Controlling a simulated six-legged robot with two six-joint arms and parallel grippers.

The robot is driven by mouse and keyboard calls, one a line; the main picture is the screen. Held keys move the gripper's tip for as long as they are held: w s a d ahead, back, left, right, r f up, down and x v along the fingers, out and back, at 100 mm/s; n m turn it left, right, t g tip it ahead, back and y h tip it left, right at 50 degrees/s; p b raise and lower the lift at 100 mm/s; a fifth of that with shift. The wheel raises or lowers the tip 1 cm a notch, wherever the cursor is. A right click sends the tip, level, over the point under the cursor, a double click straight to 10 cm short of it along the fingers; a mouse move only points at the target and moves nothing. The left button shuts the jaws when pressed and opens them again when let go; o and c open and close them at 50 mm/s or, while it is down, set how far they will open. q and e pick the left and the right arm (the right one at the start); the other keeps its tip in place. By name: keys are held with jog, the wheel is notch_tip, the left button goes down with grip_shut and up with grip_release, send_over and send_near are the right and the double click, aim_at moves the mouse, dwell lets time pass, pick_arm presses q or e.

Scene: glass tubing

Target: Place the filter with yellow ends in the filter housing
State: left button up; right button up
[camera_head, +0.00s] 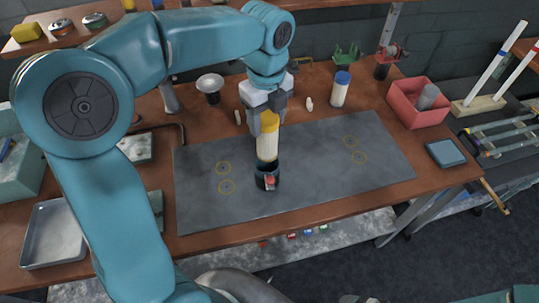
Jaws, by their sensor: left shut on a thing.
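The filter (267,147) is a pale upright cylinder with a yellow upper end. My left gripper (268,119) comes down from above and is shut on its yellow top. The filter's lower end meets the top of a short dark cylindrical housing (267,178), so that end is hidden; I cannot tell how deep it sits. The housing stands on the grey mat (310,178) and has a small red mark on its front. My right gripper is not in view.
A blue-capped white jar (340,90) and a red bin (417,104) stand behind and to the right. A blue box (445,153) lies near the table's right end. A metal tray (53,234) is at the front left. The mat's left and right parts are clear.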

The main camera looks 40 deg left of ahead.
aim_at(267, 156)
pick_arm(q)
jog(key=f, duration=0.8)
jog(key=shift+a+f, duration=0.15)
jog(key=shift+a, duration=0.05)
jog(key=shift+f, duration=2.5)
jog(key=shift+d, duration=0.1)
jog(key=shift+f, duration=0.1)
jog(key=o, duration=1.3)
jog(key=shift+o, duration=0.2)
notch_tip(267, 156, up, 12)
jog(key=shift+r, duration=0.15)
jog(key=shift+w, duration=0.1)
